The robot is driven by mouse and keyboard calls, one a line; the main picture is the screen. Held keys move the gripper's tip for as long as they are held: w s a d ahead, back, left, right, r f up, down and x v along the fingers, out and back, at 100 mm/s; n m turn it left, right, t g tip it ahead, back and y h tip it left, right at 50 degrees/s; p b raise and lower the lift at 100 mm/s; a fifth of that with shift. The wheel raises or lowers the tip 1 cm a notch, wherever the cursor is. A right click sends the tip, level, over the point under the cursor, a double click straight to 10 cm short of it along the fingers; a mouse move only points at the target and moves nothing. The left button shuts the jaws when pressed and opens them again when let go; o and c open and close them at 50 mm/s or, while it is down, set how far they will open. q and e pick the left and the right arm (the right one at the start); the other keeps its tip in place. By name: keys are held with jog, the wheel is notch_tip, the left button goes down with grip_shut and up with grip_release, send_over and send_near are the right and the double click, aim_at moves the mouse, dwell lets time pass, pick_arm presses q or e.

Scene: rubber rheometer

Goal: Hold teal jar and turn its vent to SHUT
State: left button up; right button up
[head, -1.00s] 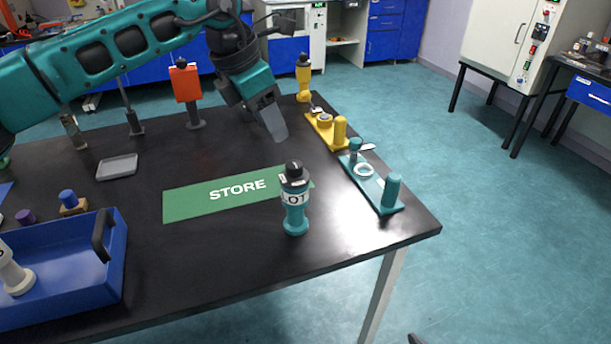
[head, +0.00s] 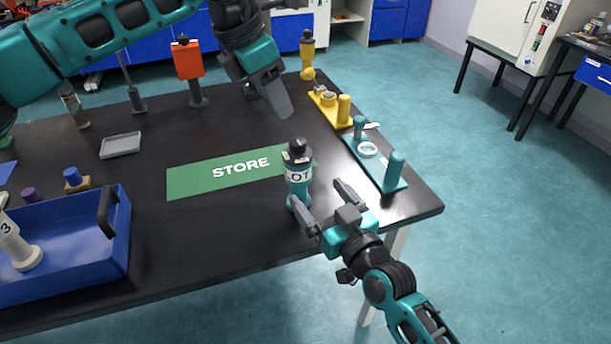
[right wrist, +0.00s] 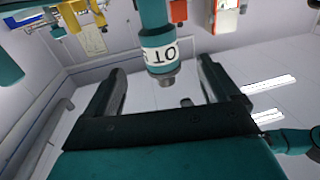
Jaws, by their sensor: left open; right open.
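The teal jar (head: 297,176) stands upright on the black table, at the right end of the green STORE mat. It has a black knob (head: 296,146) on top, small pale marks below it and a white label. The vent's setting is too small to read. My right gripper (head: 318,197) is open just right and front of the jar, its left finger hiding part of the base. In the right wrist view the jar (right wrist: 157,38) appears inverted, ahead between the spread fingers, not gripped. My left gripper (head: 280,98) is open and empty above the table, behind the jar.
A teal stand (head: 378,165) and a yellow stand (head: 327,110) lie along the right table edge. A blue tray (head: 70,265) holds a white jar at left. A grey dish (head: 120,145) and an orange panel (head: 188,60) stand farther back.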

aim_at(305, 177)
jog(key=x, duration=0.9)
jog(key=shift+w+a, duration=0.15)
jog(key=shift+w, duration=0.15)
jog(key=shift+c, duration=0.3)
